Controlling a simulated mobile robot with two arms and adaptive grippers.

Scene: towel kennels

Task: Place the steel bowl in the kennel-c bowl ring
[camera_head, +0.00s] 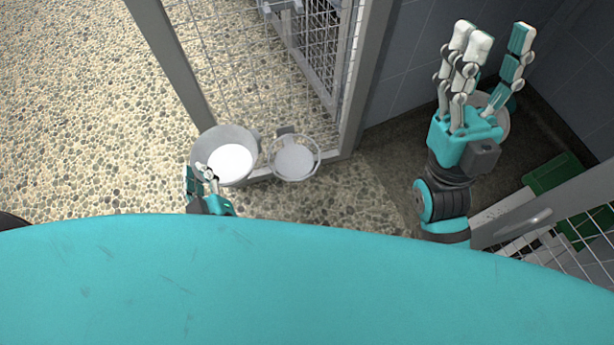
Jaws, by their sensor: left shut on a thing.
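The steel bowl (238,141), round and grey with a bright white inside, is just left of the bowl ring. My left gripper (206,178) is shut on the bowl's near left rim. The bowl ring (317,168) is a round metal hoop on a bracket at the kennel's front frame. Pale floor or a pale surface shows through it. The bowl is beside the ring, not in it; I cannot tell the height gap. No label names the kennel. My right gripper (496,48) is open and empty, fingers spread, over the dark floor at right.
A grey frame post (178,70) and wire mesh (235,60) stand behind the bowl. Another post (360,80) rises right of the ring. A round grey object (503,118) is partly hidden behind my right gripper. Green items (552,174) and an open mesh door (540,219) are at right.

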